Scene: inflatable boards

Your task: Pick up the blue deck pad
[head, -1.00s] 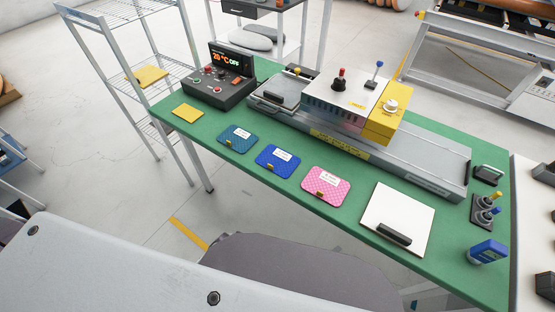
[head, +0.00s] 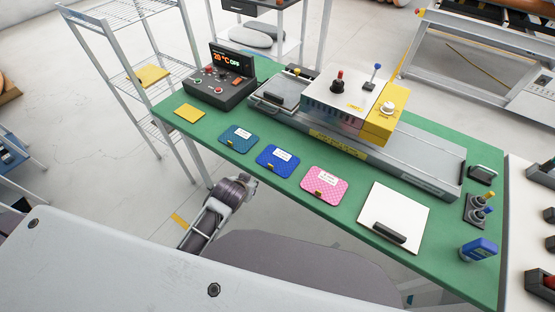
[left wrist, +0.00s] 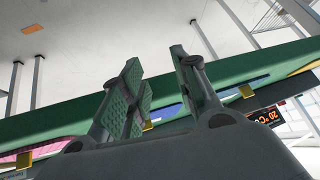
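The blue deck pad (head: 278,157) lies flat on the green table near its front edge, between a teal pad (head: 239,138) and a pink pad (head: 324,185). It has a white label and a small yellow tab at its front. My left gripper (head: 248,184) is just off the table's front edge, below and left of the blue pad, apart from it. In the left wrist view its two fingers (left wrist: 158,75) are spread with nothing between them; a strip of blue pad (left wrist: 170,111) shows behind them, mostly hidden. My right gripper is not in view.
A yellow pad (head: 189,114) and a control box (head: 220,82) are at the table's left. A grey machine (head: 425,160) stands behind the pads. A white board with a black clip (head: 398,212) lies right of the pink pad. A wire rack (head: 128,75) stands beyond the left end.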

